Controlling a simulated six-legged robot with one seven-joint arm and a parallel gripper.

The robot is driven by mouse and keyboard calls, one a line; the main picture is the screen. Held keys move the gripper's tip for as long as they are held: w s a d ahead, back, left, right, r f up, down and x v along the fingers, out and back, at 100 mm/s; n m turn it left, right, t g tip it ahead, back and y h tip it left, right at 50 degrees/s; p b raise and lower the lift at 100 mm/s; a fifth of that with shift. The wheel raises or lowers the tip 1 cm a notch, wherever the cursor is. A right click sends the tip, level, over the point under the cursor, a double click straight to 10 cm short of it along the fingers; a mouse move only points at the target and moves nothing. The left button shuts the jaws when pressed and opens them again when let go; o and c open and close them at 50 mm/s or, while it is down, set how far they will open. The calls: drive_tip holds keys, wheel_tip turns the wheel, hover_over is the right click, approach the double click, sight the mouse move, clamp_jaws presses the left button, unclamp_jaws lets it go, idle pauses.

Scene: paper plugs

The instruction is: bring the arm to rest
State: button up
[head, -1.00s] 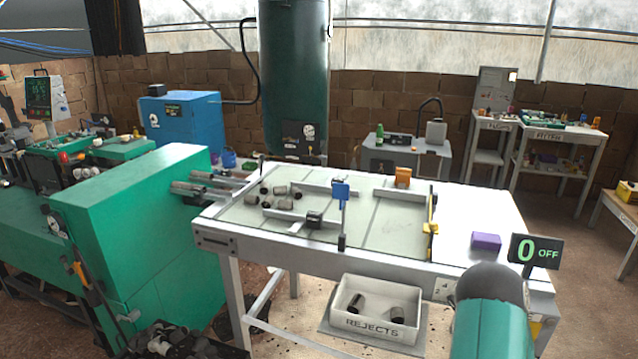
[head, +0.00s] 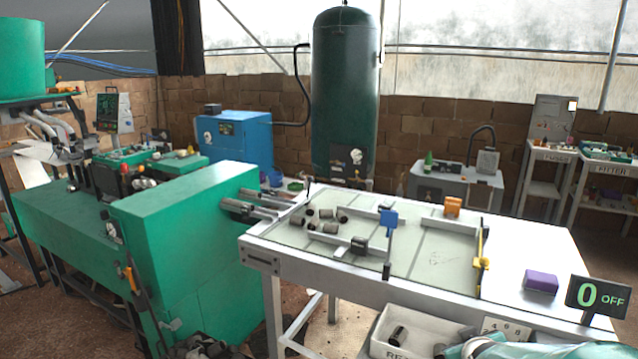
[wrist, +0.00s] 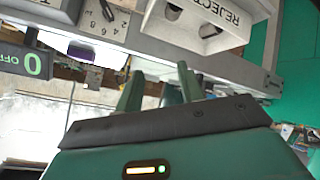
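My arm (head: 490,348) shows only as a pale green part at the bottom right edge of the head view, in front of the rejects bin and below the table. In the wrist view my gripper (wrist: 160,88) has its two green fingers apart, with nothing seen between them. The wrist view appears upside down: the rejects bin (wrist: 187,28) and the table edge (wrist: 225,80) lie beyond the fingers. I cannot tell how far the fingers are from them.
The work table (head: 345,272) carries several grey plugs (head: 325,214), a blue piece (head: 388,218), an orange piece (head: 452,206) and a purple block (head: 541,281). A "0 OFF" sign (head: 598,297) stands at its right corner. A green machine (head: 185,225) stands left.

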drive_tip(key=s+a+r+g+y, duration=0.1)
drive_tip(key=s+a+r, duration=0.2)
drive_tip(key=s+a, duration=0.3)
drive_tip(key=s+a+r+m+g+y, duration=0.1)
drive_tip(key=s+a+r, duration=0.2)
drive_tip(key=s+a, duration=0.2)
drive_tip(key=s+a+r+g+y, duration=0.1)
drive_tip(key=s+a+r+g, duration=0.1)
drive_tip(key=s+a, duration=0.4)
drive_tip(key=shift+s+a+r+m+y, duration=0.3)
drive_tip(key=shift+a+r+y, duration=0.15)
drive_tip(key=shift+r, duration=0.3)
drive_tip(key=shift+d, duration=0.15)
